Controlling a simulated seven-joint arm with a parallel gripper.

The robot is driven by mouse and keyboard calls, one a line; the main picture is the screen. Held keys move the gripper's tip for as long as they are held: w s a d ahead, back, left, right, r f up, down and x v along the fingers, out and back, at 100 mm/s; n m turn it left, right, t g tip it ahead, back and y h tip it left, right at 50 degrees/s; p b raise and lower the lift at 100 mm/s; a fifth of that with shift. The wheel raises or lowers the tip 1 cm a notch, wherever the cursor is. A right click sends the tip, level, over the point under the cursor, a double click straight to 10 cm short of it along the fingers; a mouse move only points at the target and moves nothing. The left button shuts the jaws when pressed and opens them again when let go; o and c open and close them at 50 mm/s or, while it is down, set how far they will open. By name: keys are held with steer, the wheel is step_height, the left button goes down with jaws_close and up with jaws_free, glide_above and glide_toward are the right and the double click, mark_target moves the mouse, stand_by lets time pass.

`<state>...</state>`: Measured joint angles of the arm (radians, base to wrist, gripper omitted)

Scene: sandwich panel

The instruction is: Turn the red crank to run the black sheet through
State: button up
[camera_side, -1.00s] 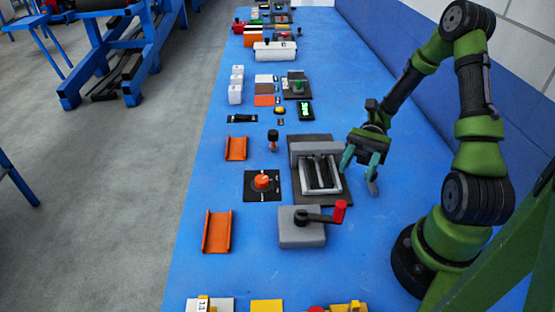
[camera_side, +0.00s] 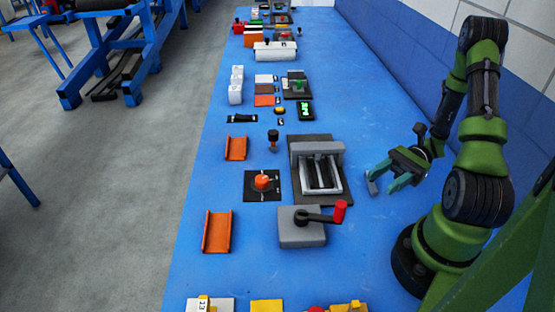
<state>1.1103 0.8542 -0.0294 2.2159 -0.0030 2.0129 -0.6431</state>
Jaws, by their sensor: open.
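The red crank handle (camera_side: 340,211) stands at the end of a black arm on top of a grey box (camera_side: 302,232). The crank arm points to the right. Behind it is a grey frame device with rollers (camera_side: 318,168) on a dark base plate, with dark material between its rails. I cannot tell whether that dark material is the black sheet. My gripper (camera_side: 382,186) is open and empty, with teal fingers pointing left. It is to the right of the frame device and behind and right of the red handle, apart from both.
An orange knob (camera_side: 262,182) on a black plate and two orange channels (camera_side: 217,232) lie to the left. A black-topped peg (camera_side: 273,140) stands behind the knob. Further small devices line the back of the blue table (camera_side: 187,270). The table right of the crank is clear.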

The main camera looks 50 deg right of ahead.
mark_target(341, 208)
steer(key=x, duration=1.4)
steer(key=shift+a, duration=0.35)
steer(key=shift+c, duration=0.5)
jaws_close()
